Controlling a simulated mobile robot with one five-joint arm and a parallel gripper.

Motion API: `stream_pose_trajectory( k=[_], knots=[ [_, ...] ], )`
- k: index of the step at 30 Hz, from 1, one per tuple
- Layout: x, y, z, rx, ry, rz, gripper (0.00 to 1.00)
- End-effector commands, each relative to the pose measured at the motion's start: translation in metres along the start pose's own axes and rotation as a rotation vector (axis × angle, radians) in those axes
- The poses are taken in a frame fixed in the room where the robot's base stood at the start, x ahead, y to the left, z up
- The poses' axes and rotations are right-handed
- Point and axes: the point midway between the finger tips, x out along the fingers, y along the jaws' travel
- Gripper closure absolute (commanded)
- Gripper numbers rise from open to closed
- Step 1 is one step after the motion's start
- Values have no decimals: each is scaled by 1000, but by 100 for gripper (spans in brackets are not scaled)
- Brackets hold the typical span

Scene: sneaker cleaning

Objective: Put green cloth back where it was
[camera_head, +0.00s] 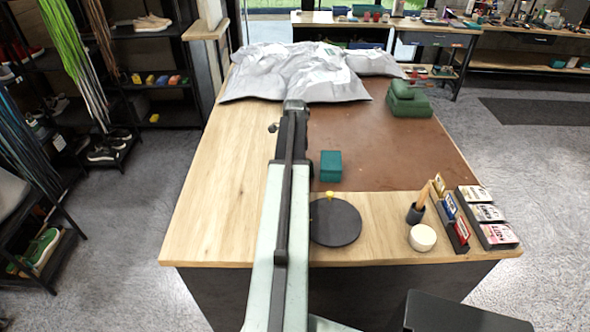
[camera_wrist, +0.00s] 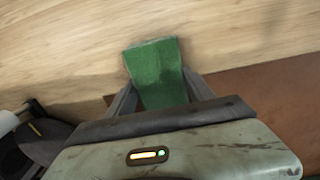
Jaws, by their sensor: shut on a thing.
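My gripper (camera_wrist: 157,84) is shut on a green cloth (camera_wrist: 158,62). In the wrist view the cloth stands out flat between the two fingers, over bare wood. I cannot tell whether it touches the table. In the head view my arm reaches forward over the table, and its far end hides the fingers and the held cloth. A stack of darker green, soft-looking pieces (camera_head: 408,100) lies at the back right of the brown mat (camera_head: 400,150). A teal block (camera_head: 330,166) sits on the mat's near left part, right of my arm.
Crumpled grey sheeting (camera_head: 290,72) covers the table's far end. A dark round disc (camera_head: 335,222), a white bowl (camera_head: 422,238), a brush holder (camera_head: 415,212) and small boxes (camera_head: 487,212) stand along the near edge. The wood left of my arm (camera_head: 215,190) is clear.

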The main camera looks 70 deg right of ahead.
Motion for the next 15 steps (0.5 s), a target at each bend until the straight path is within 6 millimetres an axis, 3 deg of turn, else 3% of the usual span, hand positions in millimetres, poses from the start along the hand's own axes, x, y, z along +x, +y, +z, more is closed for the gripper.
stream_pose_trajectory(
  k=[6, 7, 9, 15],
  knots=[
    [3, 0, 0, 0, 0, 0, 71],
    [2, 0, 0, -1, 0, 0, 33],
    [2, 0, 0, -1, 0, 0, 17],
    [2, 0, 1, -1, 0, 0, 17]
  ],
)
